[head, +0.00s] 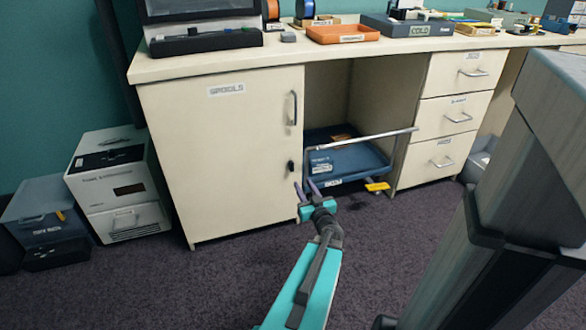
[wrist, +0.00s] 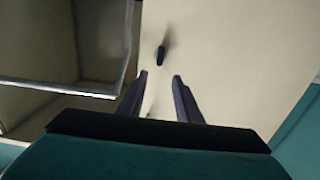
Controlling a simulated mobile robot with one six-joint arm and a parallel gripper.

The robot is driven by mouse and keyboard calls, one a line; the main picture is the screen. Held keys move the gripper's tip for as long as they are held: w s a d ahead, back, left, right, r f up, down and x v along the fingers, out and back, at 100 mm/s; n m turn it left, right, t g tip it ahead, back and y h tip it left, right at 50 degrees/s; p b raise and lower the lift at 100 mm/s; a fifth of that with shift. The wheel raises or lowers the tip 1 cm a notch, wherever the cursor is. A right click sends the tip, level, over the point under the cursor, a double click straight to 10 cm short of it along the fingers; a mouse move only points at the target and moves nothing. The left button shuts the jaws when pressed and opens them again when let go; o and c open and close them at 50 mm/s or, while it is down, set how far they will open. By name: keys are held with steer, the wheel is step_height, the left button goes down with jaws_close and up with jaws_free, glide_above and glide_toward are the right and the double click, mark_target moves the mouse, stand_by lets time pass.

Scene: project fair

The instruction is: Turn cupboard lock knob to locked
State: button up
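The cupboard door (head: 232,155) is cream, shut, and carries a label reading SPOOLS. The small black lock knob (head: 291,166) sits low near the door's right edge, below the metal handle (head: 293,108). In the wrist view the knob (wrist: 160,54) is a dark elongated shape, lying nearly along the picture's vertical, just beyond the fingertips. My gripper (head: 306,187) is in front of the door's lower right part, a little below the knob in the head view. In the wrist view its fingers (wrist: 160,76) are apart with nothing between them, and the knob is untouched.
A blue trolley tray (head: 350,161) with a metal push bar (head: 365,137) stands in the open bay right of the door. Drawers (head: 457,109) are farther right. A white box unit (head: 118,187) and a dark bin (head: 42,213) stand left. The carpet in front is clear.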

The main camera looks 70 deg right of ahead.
mark_target(292, 165)
steer(key=b+x, duration=0.3)
steer(key=x, duration=0.9)
steer(key=shift+f, duration=0.15)
steer(key=shift+w+d+b, duration=0.35)
steer(key=shift+d+b, duration=0.05)
jaws_close()
